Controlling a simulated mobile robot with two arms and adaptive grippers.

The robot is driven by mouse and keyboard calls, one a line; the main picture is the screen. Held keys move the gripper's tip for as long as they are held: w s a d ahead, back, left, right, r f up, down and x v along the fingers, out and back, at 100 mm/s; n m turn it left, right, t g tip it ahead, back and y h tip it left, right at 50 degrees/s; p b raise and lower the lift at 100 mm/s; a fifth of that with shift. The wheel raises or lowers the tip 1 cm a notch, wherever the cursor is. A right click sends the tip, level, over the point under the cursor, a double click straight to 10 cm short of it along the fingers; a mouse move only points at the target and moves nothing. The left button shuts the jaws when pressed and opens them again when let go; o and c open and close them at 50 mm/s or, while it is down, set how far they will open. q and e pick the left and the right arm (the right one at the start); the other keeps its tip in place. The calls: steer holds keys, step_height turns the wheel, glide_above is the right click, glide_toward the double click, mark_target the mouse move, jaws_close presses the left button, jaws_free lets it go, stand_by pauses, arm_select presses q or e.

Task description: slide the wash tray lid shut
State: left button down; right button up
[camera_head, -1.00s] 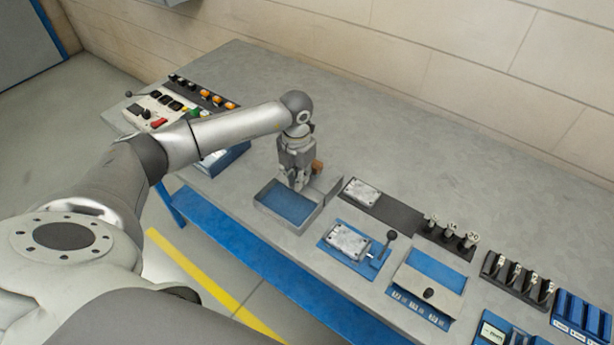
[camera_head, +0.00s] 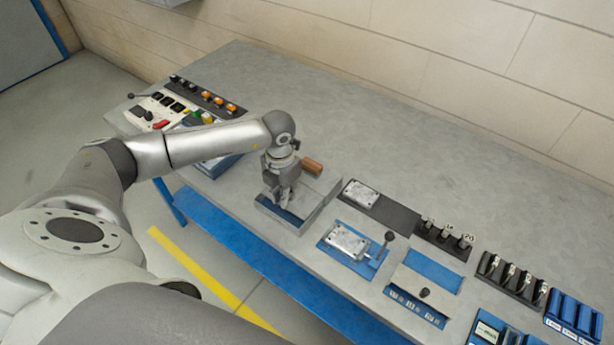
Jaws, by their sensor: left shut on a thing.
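The wash tray (camera_head: 307,222) is a grey box on the bench, left of the middle row of fixtures. Its grey sliding lid (camera_head: 303,200) covers most of the opening. Only a narrow strip of the blue inside shows at the near left side. My left gripper (camera_head: 284,198) points down over the tray and is shut on the lid's handle, which its fingers mostly hide. My right gripper is out of view.
A brown block (camera_head: 312,166) lies just behind the tray. A control panel (camera_head: 160,108) with buttons stands at the far left. A fixture with a metal plate (camera_head: 348,241) and a black lever is to the right. The bench behind is clear.

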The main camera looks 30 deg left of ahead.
arm_select(q)
steer(key=shift+s+a+p, duration=0.1)
steer(key=shift+s+p, duration=0.25)
steer(key=shift+s, duration=1.2)
steer(key=c, duration=1.5)
jaws_free()
steer(key=shift+r, duration=0.1)
step_height(320, 180, up, 7)
steer(key=p, duration=0.4)
